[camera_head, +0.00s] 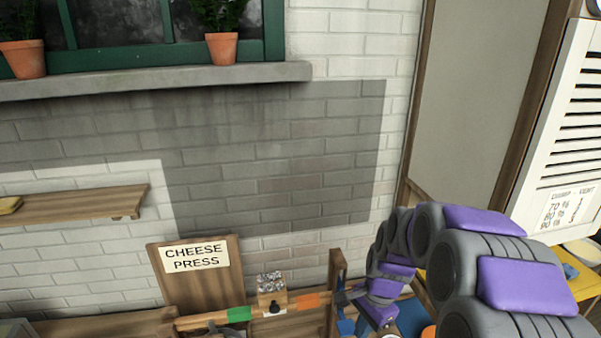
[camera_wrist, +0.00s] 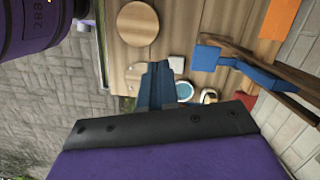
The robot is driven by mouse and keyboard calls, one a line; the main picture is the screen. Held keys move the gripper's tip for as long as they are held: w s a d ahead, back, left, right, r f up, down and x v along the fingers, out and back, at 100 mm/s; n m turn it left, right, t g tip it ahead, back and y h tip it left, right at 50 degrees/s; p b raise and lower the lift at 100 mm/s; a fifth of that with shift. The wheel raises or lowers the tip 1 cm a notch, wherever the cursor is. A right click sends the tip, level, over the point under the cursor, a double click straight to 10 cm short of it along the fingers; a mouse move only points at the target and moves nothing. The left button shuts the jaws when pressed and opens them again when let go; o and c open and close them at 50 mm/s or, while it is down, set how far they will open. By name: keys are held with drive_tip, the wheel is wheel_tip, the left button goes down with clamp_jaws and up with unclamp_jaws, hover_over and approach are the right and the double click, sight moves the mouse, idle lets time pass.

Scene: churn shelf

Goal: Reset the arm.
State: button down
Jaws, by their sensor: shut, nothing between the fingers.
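My arm, purple and grey, enters the head view from the lower right and reaches down beside the cheese press. My gripper (camera_wrist: 155,85) shows in the wrist view as narrow blue fingers, closed together with nothing held. In the head view the fingertips are hard to make out among the blue parts near the bottom edge.
The cheese press sign (camera_head: 195,257) stands left of my arm, with a green-and-orange banded beam (camera_head: 238,314) and a small block (camera_head: 271,297) before it. A wooden shelf (camera_head: 90,203) is on the wall. The wrist view shows a round wooden disc (camera_wrist: 137,23) and blue bar (camera_wrist: 250,73).

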drive_tip(key=s+f+n+g+h+b, duration=0.1)
drive_tip(key=s+n+b, duration=0.8)
drive_tip(key=s, duration=2)
drive_tip(key=n+h, duration=0.1)
drive_tip(key=n, duration=0.2)
drive_tip(key=shift+a, duration=0.35)
idle(4.4)
